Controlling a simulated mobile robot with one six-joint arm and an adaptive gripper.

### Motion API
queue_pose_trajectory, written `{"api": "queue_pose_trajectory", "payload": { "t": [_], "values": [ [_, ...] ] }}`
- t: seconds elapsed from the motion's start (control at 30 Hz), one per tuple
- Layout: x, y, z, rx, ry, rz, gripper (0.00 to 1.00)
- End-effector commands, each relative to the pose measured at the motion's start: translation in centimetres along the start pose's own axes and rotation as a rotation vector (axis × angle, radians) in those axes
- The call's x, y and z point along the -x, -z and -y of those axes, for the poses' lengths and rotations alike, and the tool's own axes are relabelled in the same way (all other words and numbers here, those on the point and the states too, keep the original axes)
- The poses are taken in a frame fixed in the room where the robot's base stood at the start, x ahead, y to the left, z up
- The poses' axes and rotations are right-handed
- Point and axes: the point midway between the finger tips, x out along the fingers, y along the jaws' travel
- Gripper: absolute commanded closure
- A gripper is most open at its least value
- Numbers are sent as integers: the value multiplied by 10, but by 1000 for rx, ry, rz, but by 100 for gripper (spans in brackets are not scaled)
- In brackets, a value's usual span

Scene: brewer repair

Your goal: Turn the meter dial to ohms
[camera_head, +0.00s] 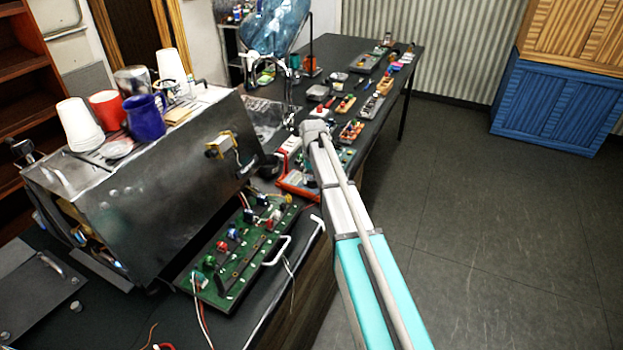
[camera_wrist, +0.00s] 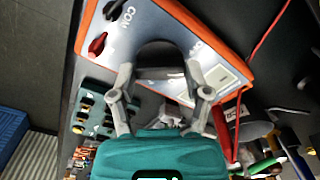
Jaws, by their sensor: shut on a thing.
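The meter has a grey face and an orange rim (camera_wrist: 235,50), and fills the upper part of the wrist view. In the head view its orange edge (camera_head: 296,188) shows beside my arm, mostly hidden. The dark round dial (camera_wrist: 160,52) sits between the two fingers of my gripper (camera_wrist: 158,70), which is shut on it. The dial's pointer and the setting it marks cannot be made out. A pale display (camera_wrist: 221,78) lies to the right of the dial. A red jack (camera_wrist: 97,45) is at the left, near the "COM" lettering. In the head view my gripper (camera_head: 315,130) is over the bench, its fingers hidden.
The metal brewer (camera_head: 150,185) stands at left with several cups on top. A green circuit board (camera_head: 240,260) lies in front of it. Small boards and parts line the dark bench (camera_head: 345,47) beyond. A red lead (camera_wrist: 268,38) crosses by the meter. Floor at right is clear.

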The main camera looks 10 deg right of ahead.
Motion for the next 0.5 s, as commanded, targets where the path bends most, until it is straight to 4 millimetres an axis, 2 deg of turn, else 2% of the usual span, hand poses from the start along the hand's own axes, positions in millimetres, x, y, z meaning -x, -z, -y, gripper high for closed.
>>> {"api": "queue_pose_trajectory", "payload": {
  "t": [0.5],
  "values": [
    [0, -2, 0, -490, -2, 3, 85]
  ]
}}
